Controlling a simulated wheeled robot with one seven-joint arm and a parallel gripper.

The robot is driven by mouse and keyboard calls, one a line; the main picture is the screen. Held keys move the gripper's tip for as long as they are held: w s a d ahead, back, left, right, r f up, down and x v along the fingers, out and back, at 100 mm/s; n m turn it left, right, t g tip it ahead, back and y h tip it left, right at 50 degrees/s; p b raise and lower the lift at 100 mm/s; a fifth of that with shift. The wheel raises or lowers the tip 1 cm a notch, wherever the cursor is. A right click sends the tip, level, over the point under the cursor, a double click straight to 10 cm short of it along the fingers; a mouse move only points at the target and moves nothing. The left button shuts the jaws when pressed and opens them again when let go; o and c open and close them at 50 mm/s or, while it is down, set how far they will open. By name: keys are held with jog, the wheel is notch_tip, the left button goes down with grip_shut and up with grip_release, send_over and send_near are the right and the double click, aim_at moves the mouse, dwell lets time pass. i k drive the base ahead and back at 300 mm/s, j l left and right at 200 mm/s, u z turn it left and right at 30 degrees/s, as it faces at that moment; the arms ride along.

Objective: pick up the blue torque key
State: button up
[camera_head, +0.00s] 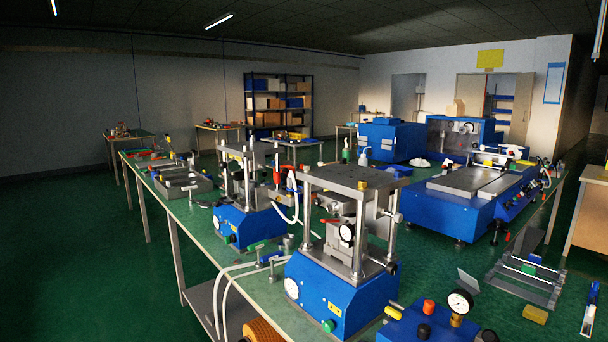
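A slim tool with a blue upper part and a pale lower part (590,305) lies at the far right edge of the view, near the front of the bench. It looks most like the blue torque key, but it is too small to be sure. A small blue piece (270,257) also lies on the bench left of the front press, among grey fittings; I cannot tell what it is. My gripper is not in view.
A blue press with a steel frame (335,290) stands in front, with a second press (245,225) behind it. A blue gauge unit (425,325) is at the bottom. A metal rack (525,275) and yellow block (535,314) lie left of the slim tool. Green floor (80,270) is open at left.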

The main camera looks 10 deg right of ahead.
aim_at(272, 277)
jog(key=i+j, duration=0.1)
jog(key=j, duration=0.8)
jog(key=i+j+u, duration=0.1)
jog(key=j, duration=0.35)
jog(key=i+j, duration=0.2)
jog(key=i, duration=0.2)
jog(key=i+j, duration=0.25)
jog(key=i, duration=0.15)
jog(key=i+j+u, duration=0.1)
jog(key=i, duration=0.75)
